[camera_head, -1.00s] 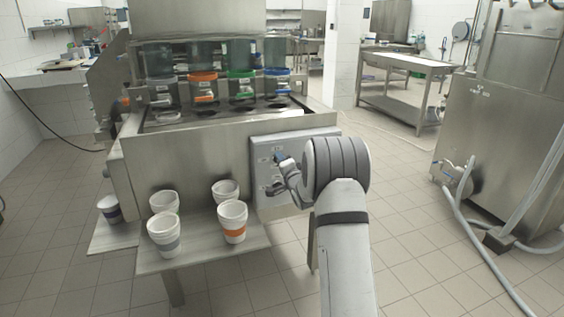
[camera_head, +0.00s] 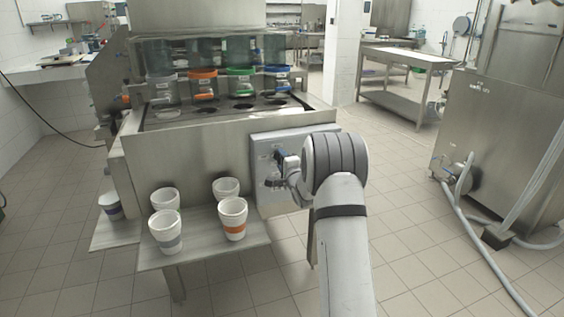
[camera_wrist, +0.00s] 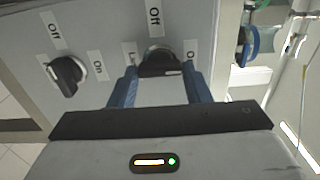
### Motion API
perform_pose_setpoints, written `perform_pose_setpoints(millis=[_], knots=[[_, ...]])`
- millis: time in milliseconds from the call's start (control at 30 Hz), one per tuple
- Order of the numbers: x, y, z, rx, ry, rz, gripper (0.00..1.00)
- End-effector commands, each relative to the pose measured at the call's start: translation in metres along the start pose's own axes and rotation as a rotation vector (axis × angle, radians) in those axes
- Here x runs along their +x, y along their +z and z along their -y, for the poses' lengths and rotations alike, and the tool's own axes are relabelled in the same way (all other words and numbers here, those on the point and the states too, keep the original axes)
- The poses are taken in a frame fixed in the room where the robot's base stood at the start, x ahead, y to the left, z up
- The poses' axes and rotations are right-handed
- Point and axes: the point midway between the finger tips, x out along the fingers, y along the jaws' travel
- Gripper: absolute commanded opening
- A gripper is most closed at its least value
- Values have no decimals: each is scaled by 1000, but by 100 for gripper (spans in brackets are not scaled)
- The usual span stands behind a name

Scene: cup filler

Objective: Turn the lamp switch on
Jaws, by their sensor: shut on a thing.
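A dark round knob (camera_wrist: 160,60) sits on the grey switch panel (camera_wrist: 110,20). It has an "Off" label above it, an "On"-like label partly hidden at its right, and one starting with "L" at its left. Its white mark faces the lower right, near a finger. My gripper (camera_wrist: 160,88) is shut on this knob, one blue finger at each side. In the head view my gripper (camera_head: 278,170) is at the panel (camera_head: 262,142), and the knob is hidden there.
A second dark knob (camera_wrist: 67,75) with "Off" and "On" labels is left of my gripper. White cups, one with an orange band (camera_head: 233,230), stand on a shelf (camera_head: 200,245) below. Dispensers with coloured collars (camera_head: 203,77) stand on the machine.

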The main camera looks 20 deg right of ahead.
Motion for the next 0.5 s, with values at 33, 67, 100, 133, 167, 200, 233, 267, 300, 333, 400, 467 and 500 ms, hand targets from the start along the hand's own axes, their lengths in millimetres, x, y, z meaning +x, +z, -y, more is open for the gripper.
perform_pose_setpoints(millis=[33,67,100,133,167,200,233,267,300,333,400,467,500], knots=[[0,-1,-2,3,3,-2,21],[0,-1,-2,3,3,-2,21],[0,-1,-2,3,3,-2,21],[0,-1,-2,3,3,-2,21],[0,-1,-2,3,4,-2,45],[0,0,-2,3,3,-2,48],[0,0,-2,2,3,-2,51],[0,0,-2,2,3,-2,53],[0,0,-1,2,3,-1,57],[0,0,-1,2,2,-1,59],[0,0,-1,1,2,-1,65],[0,0,-1,1,2,-1,65],[0,0,-1,1,2,-1,65]])
